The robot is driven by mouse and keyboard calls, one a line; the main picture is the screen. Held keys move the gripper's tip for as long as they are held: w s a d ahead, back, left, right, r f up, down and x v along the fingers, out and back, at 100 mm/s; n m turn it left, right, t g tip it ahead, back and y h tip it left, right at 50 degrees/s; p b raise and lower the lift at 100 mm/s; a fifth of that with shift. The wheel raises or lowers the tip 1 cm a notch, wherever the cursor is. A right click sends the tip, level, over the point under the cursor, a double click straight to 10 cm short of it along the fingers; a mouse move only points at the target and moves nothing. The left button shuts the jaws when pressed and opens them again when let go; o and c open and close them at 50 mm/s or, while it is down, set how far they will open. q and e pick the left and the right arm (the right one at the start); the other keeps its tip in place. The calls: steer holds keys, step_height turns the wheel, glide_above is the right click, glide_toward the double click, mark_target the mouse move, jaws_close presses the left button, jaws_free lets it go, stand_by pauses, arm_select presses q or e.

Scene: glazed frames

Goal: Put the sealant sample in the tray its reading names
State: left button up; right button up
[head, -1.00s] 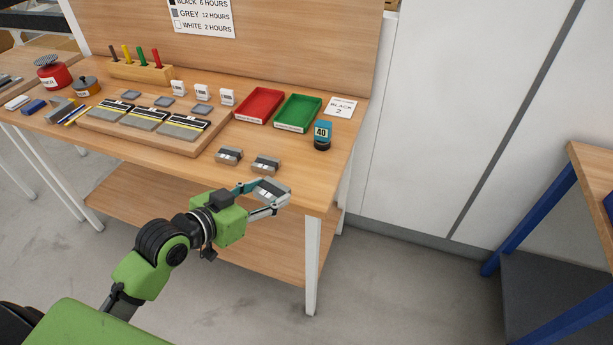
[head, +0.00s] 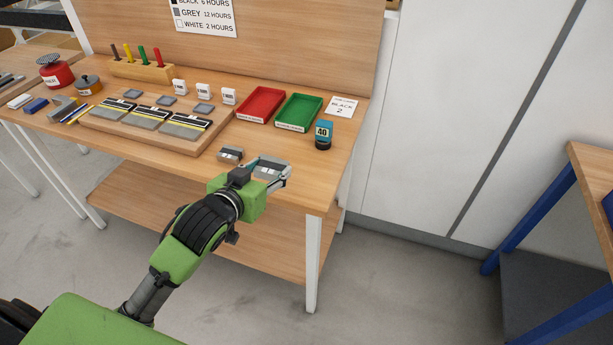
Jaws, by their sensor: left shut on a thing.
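My left gripper (head: 273,175) is over the front edge of the workbench, shut on a small grey sealant sample (head: 270,168) with pale marks. Its fingers partly cover the sample. A similar grey sample (head: 230,154) lies on the bench just left of it. Another sample seen beside that one earlier is now mostly or wholly hidden behind the gripper. A red tray (head: 260,120) and a green tray (head: 277,127) stand side by side further back, with front labels too small to read. My right gripper is not in view.
A blue-and-black "40" container (head: 323,135) stands right of the trays, near a card (head: 342,107) reading "BLACK 2". A wall notice (head: 205,16) lists black 6, grey 12, white 2 hours. A wooden board (head: 185,145) with striped panels lies left.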

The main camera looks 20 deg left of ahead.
arm_select(q)
steer(key=w+d+f+p, duration=0.2)
steer(key=w+d+f, duration=0.1)
steer(key=w, duration=0.5)
glide_above(305, 182)
steer(key=f, duration=0.5)
steer(key=shift+s+a+f, duration=0.1)
steer(key=shift+s+a, duration=0.1)
steer(key=shift+s, duration=0.2)
steer(key=shift+w+d+f+p, duration=0.15)
steer(key=shift+w+f+p, duration=0.15)
steer(key=shift+f, duration=0.45)
steer(key=shift+w+d+f+p, duration=0.15)
steer(key=shift+f+p, duration=0.2)
steer(key=shift+f, duration=0.4)
steer(key=shift+f+p, duration=0.2)
steer(key=shift+p, duration=0.15)
steer(key=shift+f, duration=0.3)
steer(key=shift+f, duration=0.1)
steer(key=o, duration=1.2)
steer(key=shift+f, duration=0.1)
